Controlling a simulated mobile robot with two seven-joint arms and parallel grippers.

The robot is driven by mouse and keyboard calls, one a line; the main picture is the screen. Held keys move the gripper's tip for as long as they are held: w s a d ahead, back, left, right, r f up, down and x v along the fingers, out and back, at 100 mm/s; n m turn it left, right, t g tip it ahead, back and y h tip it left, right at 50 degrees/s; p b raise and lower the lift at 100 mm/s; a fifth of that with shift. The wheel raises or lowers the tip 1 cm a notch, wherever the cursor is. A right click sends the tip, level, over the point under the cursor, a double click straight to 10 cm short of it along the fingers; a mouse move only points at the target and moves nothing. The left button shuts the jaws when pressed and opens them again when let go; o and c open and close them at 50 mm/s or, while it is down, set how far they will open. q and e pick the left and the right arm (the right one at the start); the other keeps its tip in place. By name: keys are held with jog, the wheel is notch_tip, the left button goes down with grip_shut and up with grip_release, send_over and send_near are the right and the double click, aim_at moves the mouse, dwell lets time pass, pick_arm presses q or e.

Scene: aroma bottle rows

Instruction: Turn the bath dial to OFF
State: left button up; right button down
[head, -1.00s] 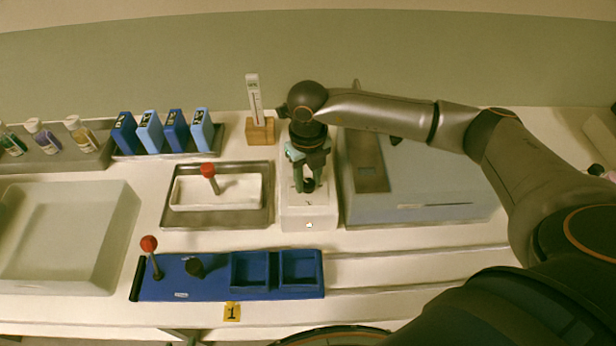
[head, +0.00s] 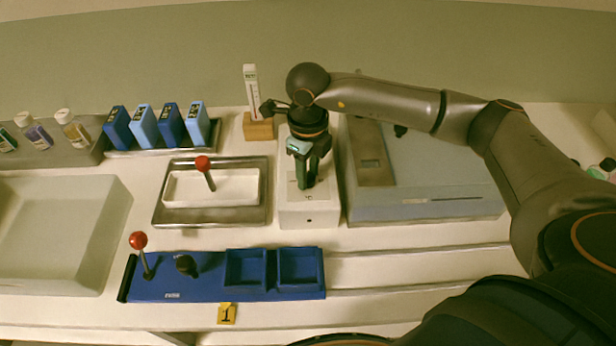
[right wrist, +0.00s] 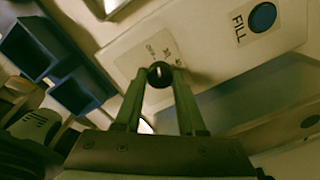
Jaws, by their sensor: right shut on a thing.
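The bath dial (right wrist: 160,75) is a small black knob with a white pointer mark, on the top of a white bath unit (head: 309,212). In the right wrist view small printed labels, one looking like OFF and others like numbers, lie just beyond the dial. The pointer stands roughly upright in that view; which label it meets I cannot tell for sure. My right gripper (head: 305,184) points down at the unit, its two fingers shut on the dial, as the right wrist view (right wrist: 160,80) also shows. In the head view the fingers hide the dial. My left gripper is out of view.
A blue FILL button (right wrist: 262,17) sits on the same unit. A metal tray (head: 160,215) with a red-knobbed stick is left of it, a grey machine (head: 430,180) right, a thermometer on a wooden block (head: 258,128) behind. A blue rack (head: 205,285) lies in front.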

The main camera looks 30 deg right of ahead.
jog(key=shift+n+b, duration=0.95)
jog(key=shift+n, duration=0.45)
jog(key=c, duration=0.5)
grip_release()
notch_tip(320, 180, up, 13)
jog(key=shift+f+b, duration=0.2)
jog(key=shift+b, duration=0.1)
jog(key=shift+s+f, duration=0.1)
